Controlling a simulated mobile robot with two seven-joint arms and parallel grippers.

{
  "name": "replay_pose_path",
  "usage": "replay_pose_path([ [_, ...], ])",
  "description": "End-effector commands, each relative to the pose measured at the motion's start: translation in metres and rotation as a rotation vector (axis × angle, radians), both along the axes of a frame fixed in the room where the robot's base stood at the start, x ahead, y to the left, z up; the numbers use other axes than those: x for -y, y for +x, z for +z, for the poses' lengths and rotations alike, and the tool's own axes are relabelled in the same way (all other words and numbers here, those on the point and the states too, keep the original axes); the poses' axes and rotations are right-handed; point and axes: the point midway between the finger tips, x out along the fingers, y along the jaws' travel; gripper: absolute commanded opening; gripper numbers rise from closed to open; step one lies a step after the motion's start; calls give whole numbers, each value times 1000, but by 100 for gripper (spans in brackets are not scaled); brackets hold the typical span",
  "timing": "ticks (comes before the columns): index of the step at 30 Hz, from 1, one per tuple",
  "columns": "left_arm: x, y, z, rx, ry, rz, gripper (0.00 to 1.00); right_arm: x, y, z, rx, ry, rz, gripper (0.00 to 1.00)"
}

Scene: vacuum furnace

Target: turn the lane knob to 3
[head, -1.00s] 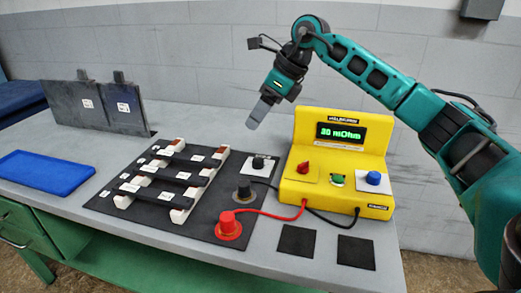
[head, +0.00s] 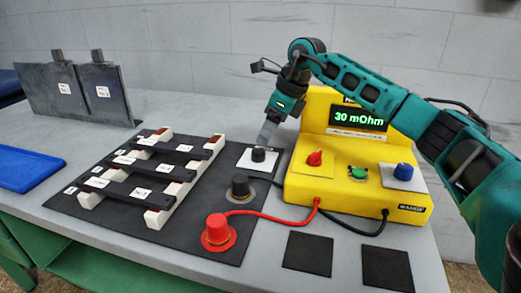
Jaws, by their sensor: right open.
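A small black knob (head: 258,155) stands on a white square plate (head: 244,163) at the back right of the dark mat; it looks like the lane knob. Any numbers on the plate are too small to read. My right gripper (head: 267,136) points down just above and behind this knob, its fingers close to the knob's top. I cannot tell whether they touch it. The right gripper is open and holds nothing I can see. My left gripper is out of view.
A yellow meter (head: 345,198) reading 30 mOhm stands right of the knob, with red, green and blue controls. Red (head: 217,230) and black (head: 241,187) probes stand on the mat (head: 190,233), their cables running to the meter. A rack of labelled bars (head: 150,178) lies left.

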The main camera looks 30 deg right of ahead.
Motion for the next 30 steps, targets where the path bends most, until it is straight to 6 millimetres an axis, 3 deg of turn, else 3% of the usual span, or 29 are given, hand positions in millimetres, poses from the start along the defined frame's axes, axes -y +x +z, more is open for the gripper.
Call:
replay_pose_path([
  [3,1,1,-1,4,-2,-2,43,-6,7,-25,-3,0,1,63],
  [9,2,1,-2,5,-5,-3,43,-13,15,-49,-1,1,0,63],
  [22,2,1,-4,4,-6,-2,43,-14,18,-56,1,0,0,63],
  [30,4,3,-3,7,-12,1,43,-14,18,-56,1,0,0,37],
])
